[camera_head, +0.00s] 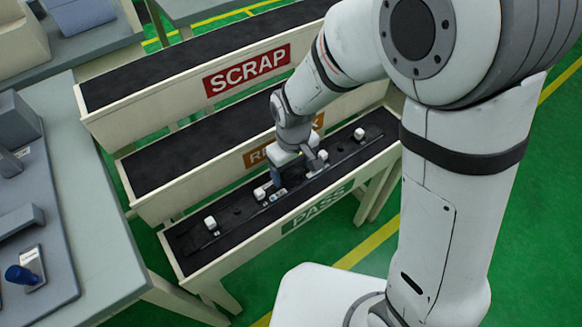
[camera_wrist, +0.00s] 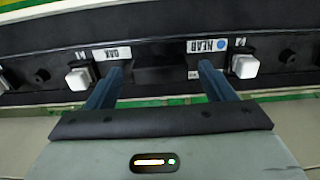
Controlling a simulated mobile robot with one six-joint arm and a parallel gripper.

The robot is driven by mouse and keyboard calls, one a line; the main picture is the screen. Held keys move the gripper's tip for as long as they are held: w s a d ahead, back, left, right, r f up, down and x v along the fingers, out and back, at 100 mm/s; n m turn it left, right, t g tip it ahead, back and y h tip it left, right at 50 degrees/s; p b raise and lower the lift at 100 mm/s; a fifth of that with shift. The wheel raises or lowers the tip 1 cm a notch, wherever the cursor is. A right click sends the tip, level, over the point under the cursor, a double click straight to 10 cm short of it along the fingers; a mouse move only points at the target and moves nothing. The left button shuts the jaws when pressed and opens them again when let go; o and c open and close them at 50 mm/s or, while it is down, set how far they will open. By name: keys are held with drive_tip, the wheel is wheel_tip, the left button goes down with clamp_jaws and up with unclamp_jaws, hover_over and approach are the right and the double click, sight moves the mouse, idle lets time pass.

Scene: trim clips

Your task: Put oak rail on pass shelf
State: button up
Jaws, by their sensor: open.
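The oak rail (camera_head: 342,156) is a long dark strip with white blocks on it. It lies lengthwise on the black top of the pass shelf (camera_head: 270,247), the front shelf with the green PASS sign. In the wrist view the rail (camera_wrist: 140,52) runs across the picture with an OAK label and a NEAR label with a blue dot. My gripper (camera_head: 277,181) is low over the middle of the rail. In the wrist view its blue fingers (camera_wrist: 160,70) are apart, on either side of a dark middle block. Whether they touch it I cannot tell.
The orange-signed rework shelf (camera_head: 180,165) stands behind the pass shelf, and the SCRAP shelf (camera_head: 160,72) stands higher behind it. A grey worktable (camera_head: 100,225) with a fixture and a blue knob (camera_head: 20,274) is at left. Green floor is open at right.

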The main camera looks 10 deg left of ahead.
sight(293, 173)
wheel_tip(293, 173, up, 11)
drive_tip(key=p, duration=0.1)
drive_tip(key=s+d+r+m, duration=0.2)
drive_tip(key=d+m, duration=0.1)
drive_tip(key=d, duration=0.5)
drive_tip(key=s+d+r+m+t, duration=0.1)
drive_tip(key=d+r+m, duration=0.1)
drive_tip(key=d, duration=0.7)
drive_tip(key=s+d+r+m+t, duration=0.1)
drive_tip(key=s+d+r+m, duration=0.1)
drive_tip(key=d+m, duration=0.3)
drive_tip(key=d, duration=0.3)
drive_tip(key=shift+s+d+r, duration=0.25)
drive_tip(key=shift+s+d, duration=0.1)
drive_tip(key=shift+r, duration=0.1)
